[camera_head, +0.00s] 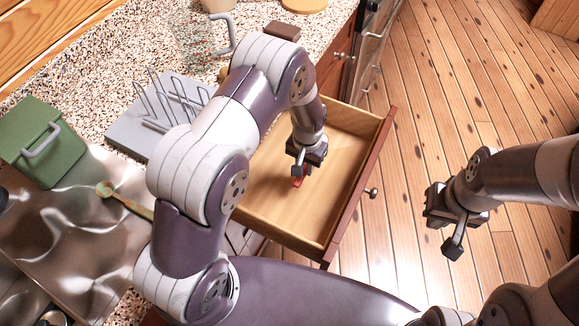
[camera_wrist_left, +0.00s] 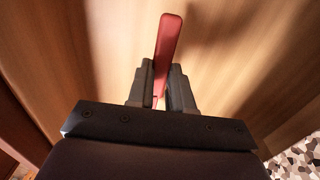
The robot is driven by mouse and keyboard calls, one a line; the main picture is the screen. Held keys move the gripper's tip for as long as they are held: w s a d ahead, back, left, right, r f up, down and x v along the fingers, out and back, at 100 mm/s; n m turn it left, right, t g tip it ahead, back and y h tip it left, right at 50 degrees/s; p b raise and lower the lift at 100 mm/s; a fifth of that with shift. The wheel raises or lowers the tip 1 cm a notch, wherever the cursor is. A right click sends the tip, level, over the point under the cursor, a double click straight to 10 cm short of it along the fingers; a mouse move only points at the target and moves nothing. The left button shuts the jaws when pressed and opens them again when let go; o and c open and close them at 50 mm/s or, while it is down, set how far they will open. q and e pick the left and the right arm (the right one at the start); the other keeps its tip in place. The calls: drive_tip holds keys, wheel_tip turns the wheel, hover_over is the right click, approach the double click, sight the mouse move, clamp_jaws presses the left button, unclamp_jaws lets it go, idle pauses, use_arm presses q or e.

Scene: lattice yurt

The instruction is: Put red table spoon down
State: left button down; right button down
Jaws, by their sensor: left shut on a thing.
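The red table spoon (camera_head: 298,181) shows as a small red piece at my left gripper (camera_head: 306,158), inside the open wooden drawer (camera_head: 322,229). In the left wrist view, a flat red length of the spoon (camera_wrist_left: 168,45) stands between the two fingers of my left gripper (camera_wrist_left: 160,85), which is shut on it. The wood behind it is the drawer's inside. The rest of the spoon is hidden, and I cannot tell whether it touches the drawer floor. My right gripper (camera_head: 450,225) hangs over the wooden floor at the right, its jaws apart with nothing between them.
A grey rack (camera_head: 135,132), a green bin (camera_head: 40,145), a glass jug (camera_head: 192,40) and a brown block (camera_head: 282,31) stand on the speckled counter (camera_head: 100,73). A greenish spoon-like utensil (camera_head: 125,201) lies at the left. The drawer's near half is bare.

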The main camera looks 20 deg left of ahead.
use_arm(q)
drive_tip(key=f, duration=0.5)
drive_tip(key=shift+s+a+f, duration=0.2)
drive_tip(key=shift+s+f, duration=0.05)
drive_tip(key=shift+s, duration=0.05)
drive_tip(key=shift+w+f, duration=0.2)
drive_tip(key=shift+f, duration=0.1)
drive_tip(key=shift+s+f, duration=0.1)
drive_tip(key=shift+f, duration=0.1)
drive_tip(key=c, duration=1)
unclamp_jaws()
drive_tip(key=shift+r, duration=0.15)
